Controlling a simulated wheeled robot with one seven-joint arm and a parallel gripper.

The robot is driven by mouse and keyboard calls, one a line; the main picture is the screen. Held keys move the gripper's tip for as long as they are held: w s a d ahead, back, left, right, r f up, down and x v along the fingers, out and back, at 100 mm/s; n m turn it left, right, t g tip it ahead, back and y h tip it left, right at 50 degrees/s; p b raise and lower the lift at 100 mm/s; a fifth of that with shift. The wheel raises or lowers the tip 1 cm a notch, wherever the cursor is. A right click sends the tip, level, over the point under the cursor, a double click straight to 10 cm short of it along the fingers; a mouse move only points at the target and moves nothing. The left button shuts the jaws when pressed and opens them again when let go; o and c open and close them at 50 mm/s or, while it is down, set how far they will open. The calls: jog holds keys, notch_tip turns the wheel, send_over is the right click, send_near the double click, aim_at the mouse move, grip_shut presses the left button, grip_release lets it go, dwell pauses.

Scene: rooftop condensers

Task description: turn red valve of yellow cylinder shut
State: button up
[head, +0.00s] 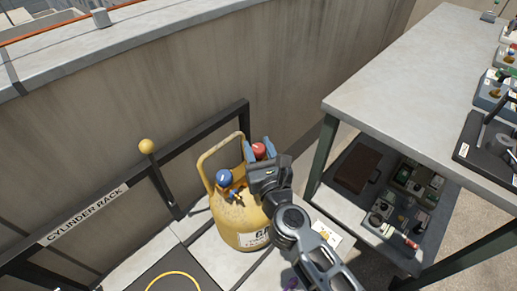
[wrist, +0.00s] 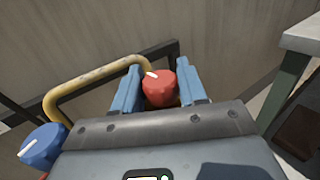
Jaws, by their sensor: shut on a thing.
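The yellow cylinder (head: 239,223) stands upright at the rack, with a yellow handle loop on top that also shows in the wrist view (wrist: 88,79). Its red valve (head: 258,151) is a round knob with a white mark, seen in the wrist view (wrist: 160,92) between the two blue fingers. My gripper (head: 260,150) is shut on the red valve; the wrist view shows the fingers (wrist: 158,88) on either side of it. A blue valve (head: 223,178) sits left of the red one, also in the wrist view (wrist: 42,147), clear of the fingers. My gripper hides part of the cylinder top.
A concrete wall (head: 250,75) is behind.

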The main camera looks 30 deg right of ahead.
aim_at(260, 155)
jog(key=o, duration=1)
jog(key=shift+c, duration=0.2)
jog(key=b+v, duration=0.1)
jog(key=v, duration=0.5)
jog(key=shift+s+f, duration=0.15)
jog(key=shift+s+a+b, duration=0.2)
jog(key=shift+s+b, duration=0.1)
jog(key=shift+s, duration=0.4)
